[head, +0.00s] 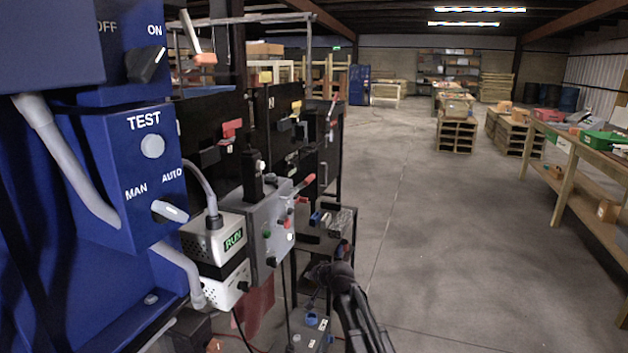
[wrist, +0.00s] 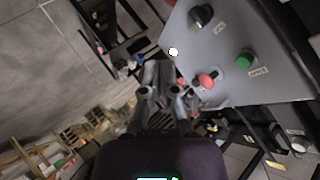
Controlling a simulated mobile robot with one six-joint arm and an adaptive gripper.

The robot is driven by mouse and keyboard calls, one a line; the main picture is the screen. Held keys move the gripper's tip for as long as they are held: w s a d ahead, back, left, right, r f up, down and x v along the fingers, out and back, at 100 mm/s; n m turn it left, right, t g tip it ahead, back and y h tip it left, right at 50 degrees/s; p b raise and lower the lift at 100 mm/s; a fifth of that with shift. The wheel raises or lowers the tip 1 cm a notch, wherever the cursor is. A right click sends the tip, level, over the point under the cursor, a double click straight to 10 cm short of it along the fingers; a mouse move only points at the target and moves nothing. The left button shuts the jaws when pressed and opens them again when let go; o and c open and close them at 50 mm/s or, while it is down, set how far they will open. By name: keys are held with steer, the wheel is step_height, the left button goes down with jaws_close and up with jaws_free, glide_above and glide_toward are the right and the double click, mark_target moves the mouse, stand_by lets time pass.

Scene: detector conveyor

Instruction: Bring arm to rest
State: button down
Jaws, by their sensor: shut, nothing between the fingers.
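My gripper (wrist: 160,78) shows in the wrist view with its two grey fingers close together and nothing between them. It is beside the lower left edge of a grey control box (wrist: 232,40), near a red button (wrist: 207,81). I cannot tell the exact gap to the box. In the head view my dark arm (head: 358,318) reaches up from the bottom middle, to the right of and below the grey control box (head: 268,228). The fingertips are hard to make out there.
A blue cabinet (head: 120,180) with switches fills the left, with a white box showing RUN (head: 215,240) beside it. A black rack (head: 285,140) stands behind the control box. Open floor (head: 450,250) lies to the right, before a wooden table (head: 570,150).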

steer(key=s+d+f+n+g+h, duration=0.1)
steer(key=s+d+f+g+h, duration=0.15)
steer(key=s+d, duration=0.55)
steer(key=s+d+f+n+g+h, duration=0.15)
steer(key=s+d+g, duration=0.3)
steer(key=s, duration=0.75)
steer(key=s+d+f+g+h, duration=0.25)
steer(key=s+d, duration=0.35)
steer(key=s, duration=0.4)
step_height(320, 180, up, 18)
steer(key=p, duration=1.9)
steer(key=shift+y, duration=0.35)
